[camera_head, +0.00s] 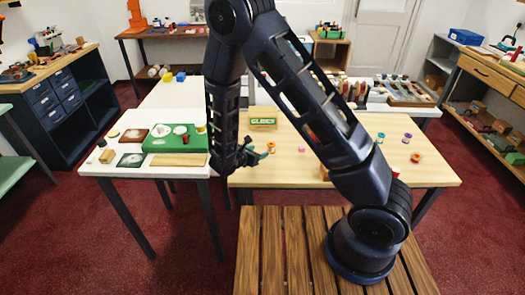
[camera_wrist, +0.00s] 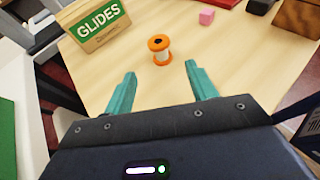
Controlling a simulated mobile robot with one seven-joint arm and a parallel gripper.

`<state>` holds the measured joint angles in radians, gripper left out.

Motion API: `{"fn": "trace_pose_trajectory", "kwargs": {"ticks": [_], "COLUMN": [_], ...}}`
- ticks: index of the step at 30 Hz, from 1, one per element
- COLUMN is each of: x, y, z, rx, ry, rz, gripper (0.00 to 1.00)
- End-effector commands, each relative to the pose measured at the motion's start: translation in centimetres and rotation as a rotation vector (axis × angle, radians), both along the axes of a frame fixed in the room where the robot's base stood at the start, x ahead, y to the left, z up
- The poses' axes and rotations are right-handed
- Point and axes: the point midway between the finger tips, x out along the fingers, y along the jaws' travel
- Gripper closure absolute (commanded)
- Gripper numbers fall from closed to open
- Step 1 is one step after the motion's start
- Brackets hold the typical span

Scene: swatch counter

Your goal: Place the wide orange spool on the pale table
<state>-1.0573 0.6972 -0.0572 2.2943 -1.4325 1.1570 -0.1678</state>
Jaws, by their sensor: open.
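An orange-ended spool with a pale middle stands upright on the light wood table (camera_head: 340,177), just beyond my fingertips; this spool (camera_wrist: 159,50) is centred between them in the wrist view. It also shows in the head view as a small orange spool (camera_head: 271,147) beside my gripper (camera_head: 262,156). My gripper (camera_wrist: 160,72) is open and empty, its two teal fingers apart and not touching the spool. A white table (camera_head: 195,174) stands to the left.
A green and tan GLIDES box (camera_wrist: 95,24) stands left of the near spool. A pink block (camera_wrist: 206,16) lies beyond it to the right. A green tray (camera_head: 165,144) and several small items crowd the white table. A slatted wooden surface (camera_head: 272,250) is in front.

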Motion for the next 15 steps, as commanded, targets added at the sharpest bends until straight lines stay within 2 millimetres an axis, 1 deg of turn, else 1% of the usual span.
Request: {"fn": "trace_pose_trajectory", "kwargs": {"ticks": [4,9,11,14,15], "x": [-0.6,-0.6,-0.4,0.1,0.3], "y": [0.4,0.3,-0.1,-1.6,-2.4], "z": [0.3,0.6,1.1,2.8,3.6], "rx": [-0.001,0.004,0.017,0.06,0.084], "ry": [-0.001,-0.002,-0.005,-0.014,-0.02], "rz": [0.0,-0.008,-0.028,-0.097,-0.135], "gripper": [0.43,0.43,0.43,0.43,0.43]}}
